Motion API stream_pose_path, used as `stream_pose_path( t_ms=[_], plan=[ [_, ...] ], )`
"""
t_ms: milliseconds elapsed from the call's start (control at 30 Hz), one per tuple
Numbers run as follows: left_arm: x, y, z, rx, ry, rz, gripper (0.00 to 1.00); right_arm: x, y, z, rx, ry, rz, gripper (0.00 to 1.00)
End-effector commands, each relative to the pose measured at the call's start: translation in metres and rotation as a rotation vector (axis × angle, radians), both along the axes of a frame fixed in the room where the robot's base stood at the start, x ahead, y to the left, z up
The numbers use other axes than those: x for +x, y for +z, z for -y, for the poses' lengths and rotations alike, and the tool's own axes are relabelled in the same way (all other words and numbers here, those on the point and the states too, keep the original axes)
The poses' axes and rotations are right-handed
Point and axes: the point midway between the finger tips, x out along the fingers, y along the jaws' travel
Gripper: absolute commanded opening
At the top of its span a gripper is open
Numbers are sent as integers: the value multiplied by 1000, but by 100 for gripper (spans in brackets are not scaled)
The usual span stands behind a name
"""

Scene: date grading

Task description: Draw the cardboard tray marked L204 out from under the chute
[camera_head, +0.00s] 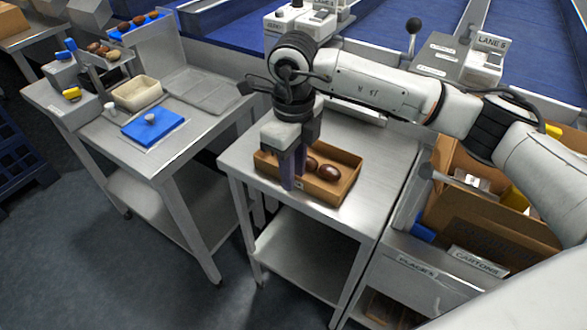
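A brown cardboard tray (338,193) with several dark dates in it lies on the right-hand steel table. A small mark shows on its near wall, too small to read. My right gripper (294,182) points down at the tray's near left side. One dark finger stands in front of the near wall and the other reaches behind it, inside the tray. Whether the fingers press on the wall cannot be told. My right arm covers the area behind the tray, and I cannot make out the chute. My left gripper is not in view.
The steel table (345,222) is bare in front of the tray. A left steel table holds a blue mat (153,128) and a beige bin (137,93). A carton bin (480,215) stands at right. Blue conveyors (375,30) run behind.

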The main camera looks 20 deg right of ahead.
Motion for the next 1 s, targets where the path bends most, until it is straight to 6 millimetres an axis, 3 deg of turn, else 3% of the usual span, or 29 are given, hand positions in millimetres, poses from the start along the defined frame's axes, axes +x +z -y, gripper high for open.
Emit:
stream_pose_path(
  t_ms=[267, 700, 1000],
  plan=[
    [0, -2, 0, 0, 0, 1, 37, 1, 12, 0, 0, 0, 4, 23],
    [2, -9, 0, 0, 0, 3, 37, 1, 91, 0, 0, 0, 3, 23],
    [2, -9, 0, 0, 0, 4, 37, 0, 104, 0, 0, 0, 0, 23]
  ],
)
